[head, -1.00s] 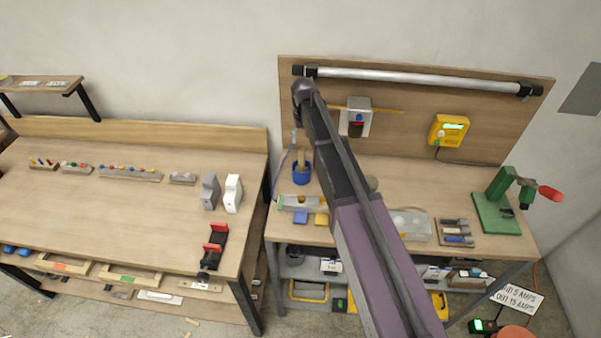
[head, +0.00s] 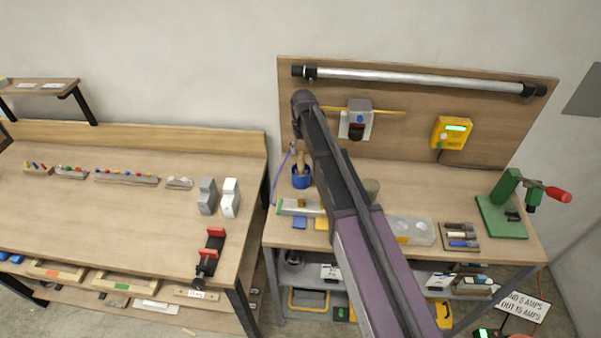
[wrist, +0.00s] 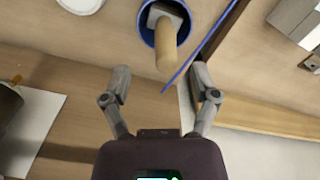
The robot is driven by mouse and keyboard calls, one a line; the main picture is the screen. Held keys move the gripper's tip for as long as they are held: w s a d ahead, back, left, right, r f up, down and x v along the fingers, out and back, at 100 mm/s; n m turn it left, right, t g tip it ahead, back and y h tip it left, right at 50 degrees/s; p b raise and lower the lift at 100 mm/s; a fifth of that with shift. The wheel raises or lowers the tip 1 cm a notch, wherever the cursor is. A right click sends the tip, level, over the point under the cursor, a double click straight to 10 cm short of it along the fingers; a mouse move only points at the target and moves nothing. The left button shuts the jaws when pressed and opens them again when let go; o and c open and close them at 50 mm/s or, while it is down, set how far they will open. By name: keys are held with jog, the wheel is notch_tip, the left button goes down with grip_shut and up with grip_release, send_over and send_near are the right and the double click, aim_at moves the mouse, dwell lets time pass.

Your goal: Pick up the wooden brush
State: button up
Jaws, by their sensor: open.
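The wooden brush (wrist: 166,46) stands in a blue cup (wrist: 146,34), its light wooden handle pointing up toward the wrist camera. My gripper (wrist: 160,78) is open and empty, its two fingers spread apart just short of the handle's end in the wrist view, with no contact visible. In the head view the brush handle (head: 301,161) rises from the blue cup (head: 301,182) on the right-hand bench, left of my arm. My gripper is mostly hidden there beside the arm's end.
A thin blue rod (wrist: 193,64) leans beside the cup. A grey and white box (head: 356,121) is on the backboard behind. A long grey tray (head: 300,206) lies in front of the cup. A green press (head: 503,208) stands at the far right.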

aim_at(301, 160)
jog(key=shift+f, duration=0.1)
jog(key=f+b, duration=0.3)
jog(key=shift+s+a+f+b, duration=0.2)
jog(key=shift+a+b, duration=0.1)
jog(key=shift+f+b, duration=0.8)
jog(key=shift+f, duration=0.05)
grip_shut()
